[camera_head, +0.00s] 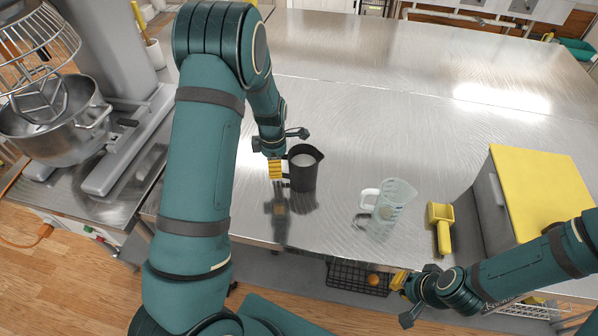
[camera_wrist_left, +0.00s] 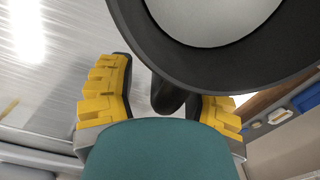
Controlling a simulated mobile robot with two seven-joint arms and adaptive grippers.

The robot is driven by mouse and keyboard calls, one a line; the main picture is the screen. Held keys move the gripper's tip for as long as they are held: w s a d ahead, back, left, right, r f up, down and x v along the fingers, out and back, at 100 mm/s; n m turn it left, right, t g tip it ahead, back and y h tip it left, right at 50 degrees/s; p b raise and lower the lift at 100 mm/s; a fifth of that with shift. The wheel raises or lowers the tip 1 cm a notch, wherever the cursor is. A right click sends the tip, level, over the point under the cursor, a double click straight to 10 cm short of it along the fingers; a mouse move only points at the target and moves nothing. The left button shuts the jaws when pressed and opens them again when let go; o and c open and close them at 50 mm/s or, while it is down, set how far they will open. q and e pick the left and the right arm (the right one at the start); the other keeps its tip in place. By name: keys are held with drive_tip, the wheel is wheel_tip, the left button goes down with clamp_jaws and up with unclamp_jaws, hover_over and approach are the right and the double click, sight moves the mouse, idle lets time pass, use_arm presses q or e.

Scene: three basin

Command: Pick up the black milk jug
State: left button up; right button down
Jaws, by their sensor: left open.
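The black milk jug (camera_head: 304,172) stands upright on the steel table, with pale liquid or a light interior in its mouth. My left gripper (camera_head: 278,169) is at the jug's left side, by its handle. In the left wrist view the jug's dark rim (camera_wrist_left: 200,75) fills the top, and its handle (camera_wrist_left: 170,97) sits between the two yellow fingertips of my left gripper (camera_wrist_left: 163,105). These fingers are apart, with gaps beside the handle. My right gripper (camera_head: 403,284) is at the table's front edge, far from the jug; its finger gap is unclear.
A clear measuring jug (camera_head: 392,204) stands to the right. A yellow scoop (camera_head: 440,226) lies beside a grey box with a yellow top (camera_head: 541,190). A stand mixer with a steel bowl (camera_head: 55,122) is at the left. The table's back is clear.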

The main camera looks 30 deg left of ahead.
use_arm(q)
drive_tip(key=shift+f, duration=0.25)
clamp_jaws()
drive_tip(key=shift+r, duration=0.15)
drive_tip(key=shift+r, duration=4.85)
